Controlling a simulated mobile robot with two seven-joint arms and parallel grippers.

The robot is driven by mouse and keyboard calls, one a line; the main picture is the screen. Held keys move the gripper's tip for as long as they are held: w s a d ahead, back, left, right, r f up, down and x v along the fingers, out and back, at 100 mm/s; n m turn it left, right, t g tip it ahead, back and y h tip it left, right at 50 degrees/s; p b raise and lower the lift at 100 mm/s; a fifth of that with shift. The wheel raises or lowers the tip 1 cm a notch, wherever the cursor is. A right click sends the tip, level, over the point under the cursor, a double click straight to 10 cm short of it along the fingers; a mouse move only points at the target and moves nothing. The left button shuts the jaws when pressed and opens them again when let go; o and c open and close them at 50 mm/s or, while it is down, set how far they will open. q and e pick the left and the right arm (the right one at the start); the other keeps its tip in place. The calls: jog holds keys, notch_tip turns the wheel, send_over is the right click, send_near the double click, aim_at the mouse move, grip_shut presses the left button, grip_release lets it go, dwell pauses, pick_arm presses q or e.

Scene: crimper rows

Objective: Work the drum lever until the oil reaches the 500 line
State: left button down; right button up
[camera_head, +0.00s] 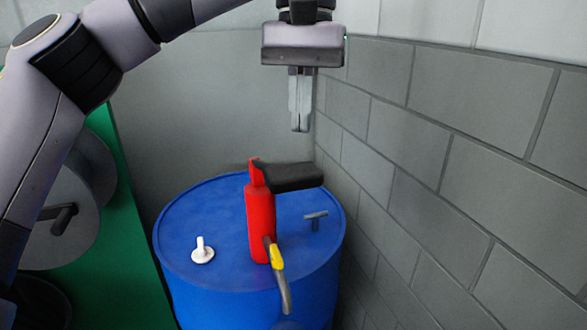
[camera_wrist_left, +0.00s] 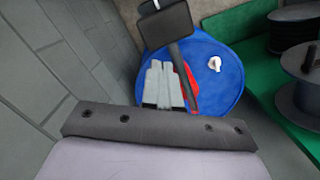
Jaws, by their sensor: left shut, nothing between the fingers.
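A blue drum (camera_head: 190,235) stands in the corner with a red pump (camera_head: 261,220) upright on its top. The pump's black lever (camera_head: 292,177) points right from the pump head, roughly level. A yellow and grey spout (camera_head: 277,262) hangs down at the pump's front. My left gripper (camera_head: 300,130) is shut and empty, pointing down above the lever and apart from it. In the left wrist view the shut fingers (camera_wrist_left: 164,88) show in front of the drum (camera_wrist_left: 222,90), with the black lever (camera_wrist_left: 166,25) beyond them. No oil, measuring vessel or 500 line shows. My right gripper is not in view.
A white cap (camera_head: 202,251) and a grey T-shaped fitting (camera_head: 315,220) sit on the drum top. A grey block wall (camera_head: 460,150) stands close on the right. A green bench (camera_head: 125,220) with reels (camera_head: 65,215) is on the left.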

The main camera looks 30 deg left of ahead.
pick_arm(q)
jog(key=shift+r, duration=0.65)
dwell(1.4)
